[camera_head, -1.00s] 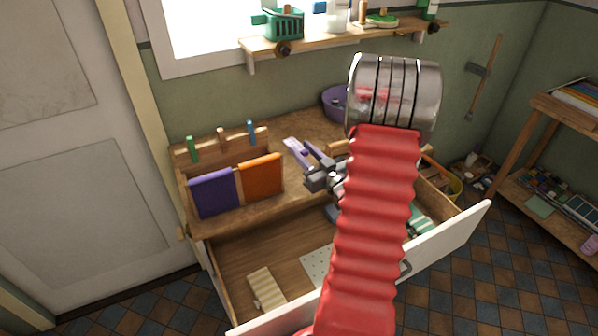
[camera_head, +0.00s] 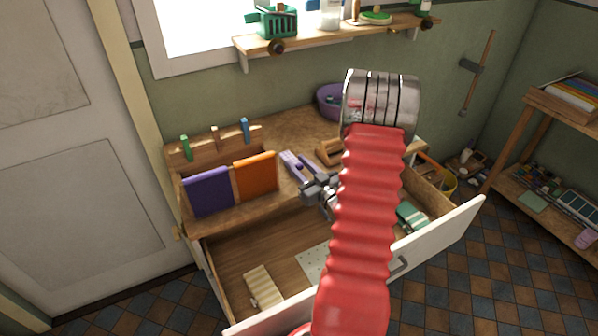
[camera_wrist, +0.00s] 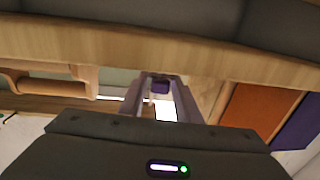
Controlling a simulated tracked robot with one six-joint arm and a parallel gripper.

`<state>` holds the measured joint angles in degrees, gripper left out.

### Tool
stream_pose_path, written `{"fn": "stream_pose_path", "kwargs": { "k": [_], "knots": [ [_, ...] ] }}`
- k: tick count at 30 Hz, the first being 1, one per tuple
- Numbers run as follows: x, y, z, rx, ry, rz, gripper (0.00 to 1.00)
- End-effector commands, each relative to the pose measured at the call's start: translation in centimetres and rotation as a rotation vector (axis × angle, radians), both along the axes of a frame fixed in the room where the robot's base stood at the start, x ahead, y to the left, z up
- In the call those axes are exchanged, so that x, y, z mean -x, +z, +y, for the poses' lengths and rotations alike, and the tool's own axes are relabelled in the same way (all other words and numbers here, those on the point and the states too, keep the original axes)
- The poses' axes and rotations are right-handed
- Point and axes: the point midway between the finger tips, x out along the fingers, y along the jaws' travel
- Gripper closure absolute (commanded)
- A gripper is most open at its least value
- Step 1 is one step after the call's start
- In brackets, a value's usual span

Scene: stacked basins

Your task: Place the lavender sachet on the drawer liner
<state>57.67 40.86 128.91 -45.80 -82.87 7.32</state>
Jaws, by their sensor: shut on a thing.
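A small dark purple block, apparently the lavender sachet (camera_wrist: 160,87), sits between the fingertips of my gripper (camera_wrist: 160,80) in the wrist view. In the head view my gripper (camera_head: 290,159) has pale purple fingers and is at the front of the wooden dresser top, right of the orange cloth. A pale dotted sheet, likely the drawer liner (camera_head: 312,262), lies on the floor of the open drawer (camera_head: 235,258), below my gripper in the picture. My red arm hides its right part.
A cream ribbed item (camera_head: 263,287) lies left in the drawer and a green-and-white item (camera_head: 411,216) lies right. Purple (camera_head: 209,192) and orange (camera_head: 256,176) cloths hang at the dresser's left. A wooden-handled item (camera_head: 328,152) and purple basin (camera_head: 330,97) are behind.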

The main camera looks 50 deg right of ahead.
Motion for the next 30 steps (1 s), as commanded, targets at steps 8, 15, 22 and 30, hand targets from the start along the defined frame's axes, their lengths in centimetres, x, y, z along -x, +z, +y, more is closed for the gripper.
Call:
{"fn": "stream_pose_path", "kwargs": {
  "k": [8,15,22,30],
  "knots": [
    [0.0,-2.7,0.0,-0.001,0.001,0.001,0.91],
    [0.0,-2.8,0.1,0.0,0.001,0.0,0.91],
    [-0.1,-3.1,0.1,0.0,0.002,0.001,0.91],
    [-0.1,-3.2,0.1,0.0,0.002,0.001,0.56]
  ]
}}
